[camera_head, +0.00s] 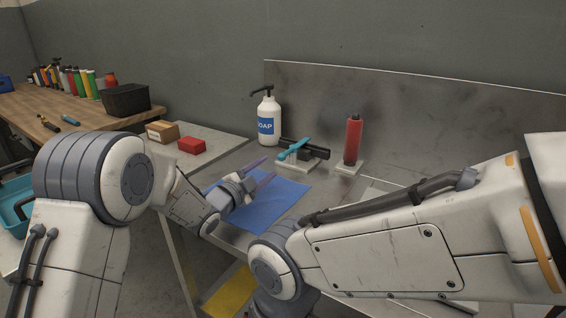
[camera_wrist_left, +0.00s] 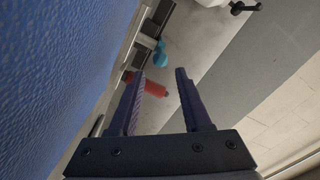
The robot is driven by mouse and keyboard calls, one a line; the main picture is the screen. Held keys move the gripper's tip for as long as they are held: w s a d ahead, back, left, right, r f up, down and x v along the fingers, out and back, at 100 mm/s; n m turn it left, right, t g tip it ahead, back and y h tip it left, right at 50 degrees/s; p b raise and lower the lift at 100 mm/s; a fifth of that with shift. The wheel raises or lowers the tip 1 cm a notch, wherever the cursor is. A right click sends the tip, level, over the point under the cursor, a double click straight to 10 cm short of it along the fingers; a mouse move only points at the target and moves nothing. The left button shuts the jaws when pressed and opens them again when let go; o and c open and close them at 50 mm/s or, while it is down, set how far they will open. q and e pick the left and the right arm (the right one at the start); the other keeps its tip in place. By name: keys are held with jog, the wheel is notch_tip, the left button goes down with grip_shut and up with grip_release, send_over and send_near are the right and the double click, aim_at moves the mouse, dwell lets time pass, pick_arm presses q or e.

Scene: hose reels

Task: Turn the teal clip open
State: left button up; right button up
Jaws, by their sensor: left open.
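The teal clip (camera_head: 296,148) is a narrow bar lying slantwise across a dark black cylinder (camera_head: 312,151) on a small pale base on the metal bench. My left gripper (camera_head: 268,170) is open and empty, in front of and to the left of the clip, apart from it. In the left wrist view the teal clip (camera_wrist_left: 161,54) shows beyond the open fingers (camera_wrist_left: 160,76), small and partly dark around it. My right arm crosses the lower right of the head view, but its gripper is not seen.
A white soap bottle (camera_head: 268,120) stands just behind and left of the clip. A red cylinder (camera_head: 353,140) stands on a pale base to its right. A blue mat (camera_head: 283,197) lies under my left gripper. A metal back panel (camera_head: 420,120) rises behind.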

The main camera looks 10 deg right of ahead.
aim_at(279, 159)
pick_arm(q)
jog(key=x, duration=1)
jog(key=shift+s+p, duration=0.1)
jog(key=shift+p, duration=0.25)
grip_shut()
dwell(0.9)
